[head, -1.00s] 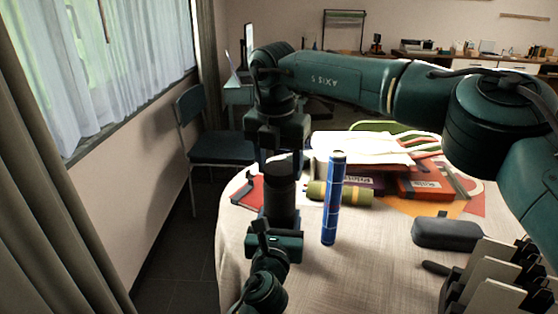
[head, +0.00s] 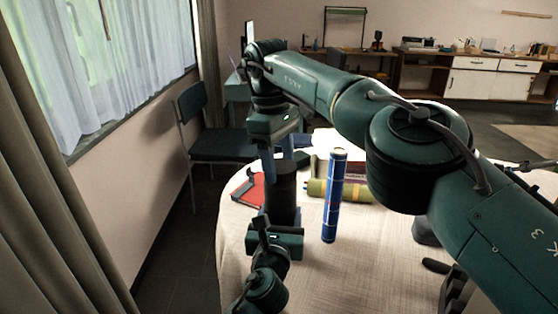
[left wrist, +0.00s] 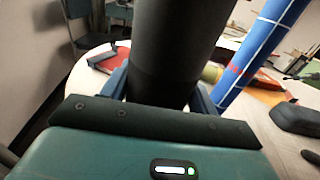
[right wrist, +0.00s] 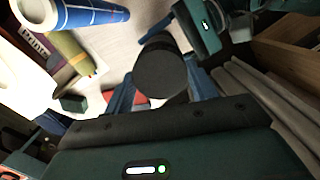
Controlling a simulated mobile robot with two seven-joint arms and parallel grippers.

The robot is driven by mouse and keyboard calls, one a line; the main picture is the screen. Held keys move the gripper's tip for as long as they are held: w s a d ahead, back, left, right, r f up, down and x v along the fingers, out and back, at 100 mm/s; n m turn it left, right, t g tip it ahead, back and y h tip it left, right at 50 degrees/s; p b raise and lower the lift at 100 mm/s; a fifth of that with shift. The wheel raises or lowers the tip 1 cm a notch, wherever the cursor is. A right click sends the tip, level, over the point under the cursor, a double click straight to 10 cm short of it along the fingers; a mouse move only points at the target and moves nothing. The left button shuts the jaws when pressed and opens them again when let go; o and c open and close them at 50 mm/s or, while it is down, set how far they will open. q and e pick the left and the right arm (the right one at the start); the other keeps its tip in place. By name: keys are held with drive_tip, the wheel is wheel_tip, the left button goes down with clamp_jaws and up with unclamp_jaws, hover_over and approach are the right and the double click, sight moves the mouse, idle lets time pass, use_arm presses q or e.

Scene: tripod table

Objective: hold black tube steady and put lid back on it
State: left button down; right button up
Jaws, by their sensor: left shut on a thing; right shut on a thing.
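The black tube (head: 283,198) stands upright above the near left part of the table. My left gripper (head: 276,224) is shut around its lower part; the tube also fills the middle of the left wrist view (left wrist: 165,50). My right gripper (head: 279,163) is at the tube's top, its fingers on either side. In the right wrist view a round black end face, which I take for the lid (right wrist: 160,76), sits between these fingers, in line with the tube. The seam between lid and tube is not visible, so I cannot tell how fully the lid is seated.
A blue tube (head: 334,197) stands upright just right of the black tube. An olive roll (head: 355,191) and a red folder (head: 249,190) lie behind on the round table (head: 315,275). My right arm crosses above and hides the table's right side.

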drive_tip(key=o, duration=1)
drive_tip(key=shift+c, duration=0.2)
drive_tip(key=shift+c, duration=0.4)
